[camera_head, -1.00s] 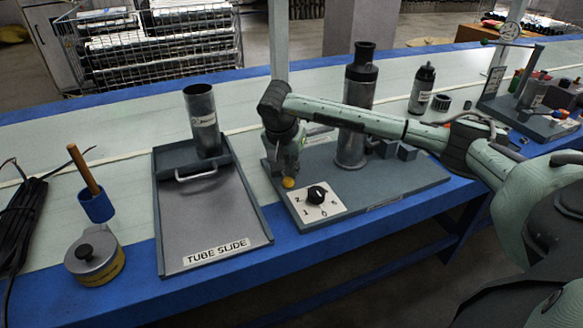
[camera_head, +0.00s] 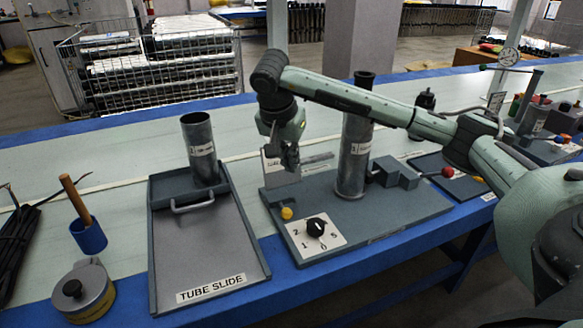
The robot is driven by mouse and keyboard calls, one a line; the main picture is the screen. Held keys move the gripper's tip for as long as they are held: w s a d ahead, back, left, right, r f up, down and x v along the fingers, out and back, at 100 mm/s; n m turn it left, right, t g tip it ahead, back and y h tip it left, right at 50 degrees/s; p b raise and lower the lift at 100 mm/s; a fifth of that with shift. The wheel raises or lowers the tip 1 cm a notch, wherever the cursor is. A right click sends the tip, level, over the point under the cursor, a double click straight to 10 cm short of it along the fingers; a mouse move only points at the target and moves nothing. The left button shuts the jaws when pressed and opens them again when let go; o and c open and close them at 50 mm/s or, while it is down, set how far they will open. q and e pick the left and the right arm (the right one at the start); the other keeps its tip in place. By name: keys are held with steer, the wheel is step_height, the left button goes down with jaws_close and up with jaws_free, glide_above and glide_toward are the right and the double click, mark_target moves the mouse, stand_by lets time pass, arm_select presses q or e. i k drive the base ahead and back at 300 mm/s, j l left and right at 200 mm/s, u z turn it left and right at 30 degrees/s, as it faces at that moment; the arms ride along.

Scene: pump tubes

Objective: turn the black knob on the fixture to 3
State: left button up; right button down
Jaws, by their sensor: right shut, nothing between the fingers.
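The black knob (camera_head: 316,228) sits on a white dial plate (camera_head: 334,242) at the front left of the grey fixture (camera_head: 400,208). I cannot tell which digit the knob points to. My right gripper (camera_head: 291,165) is shut and empty. It points down above the back left of the fixture, behind the knob and apart from it. My left gripper is not in view.
A yellow button (camera_head: 287,213) is beside the dial, and a tall metal tube (camera_head: 354,160) stands on the fixture. A red ball-ended lever (camera_head: 447,172) is at its right. The tube slide tray (camera_head: 215,255) lies to the left. My right arm spans above the fixture.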

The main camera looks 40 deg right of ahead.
mark_target(315, 225)
steer(key=k, duration=1)
